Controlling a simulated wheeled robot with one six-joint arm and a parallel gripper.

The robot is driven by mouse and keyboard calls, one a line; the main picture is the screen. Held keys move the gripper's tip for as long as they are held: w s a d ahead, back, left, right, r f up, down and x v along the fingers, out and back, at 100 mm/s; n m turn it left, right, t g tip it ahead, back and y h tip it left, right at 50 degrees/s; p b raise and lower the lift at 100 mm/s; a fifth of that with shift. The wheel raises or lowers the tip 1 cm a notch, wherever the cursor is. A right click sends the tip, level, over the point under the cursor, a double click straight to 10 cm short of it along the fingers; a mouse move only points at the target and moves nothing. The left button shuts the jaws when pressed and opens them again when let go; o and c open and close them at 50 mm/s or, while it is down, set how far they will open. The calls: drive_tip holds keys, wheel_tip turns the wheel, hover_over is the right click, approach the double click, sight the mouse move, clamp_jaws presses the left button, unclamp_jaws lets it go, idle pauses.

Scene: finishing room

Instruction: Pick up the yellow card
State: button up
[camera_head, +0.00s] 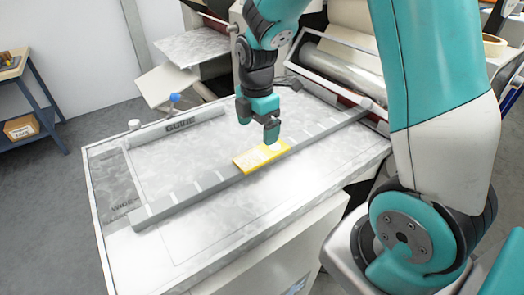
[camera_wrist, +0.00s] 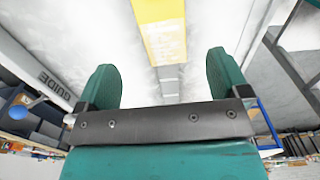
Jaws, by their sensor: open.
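The yellow card (camera_head: 258,159) lies on the grey slotted bar (camera_head: 190,190) that crosses the pale metal table. My gripper (camera_head: 272,133) is above and just behind the card's right part in the head view. In the wrist view, the yellow card (camera_wrist: 160,30) shows at the top middle, ahead of the gap between my two teal fingers (camera_wrist: 162,80). The fingers are spread apart with nothing between them. The card's far end is cut off by the frame's top edge there.
A raised strip marked GUIDE (camera_head: 181,125) runs along the table's back left, near a blue knob (camera_head: 174,97). A machine with a clear roll (camera_head: 340,68) stands behind the table. The table surface in front of the bar is bare.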

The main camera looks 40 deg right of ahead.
sight(259, 154)
drive_tip(key=f+p, duration=0.1)
drive_tip(key=f, duration=0.2)
drive_tip(key=f+p, duration=0.1)
drive_tip(key=f, duration=0.3)
drive_tip(key=shift+s+f, duration=0.2)
drive_tip(key=shift+f, duration=0.05)
drive_tip(key=shift+c, duration=0.2)
drive_tip(key=c, duration=1)
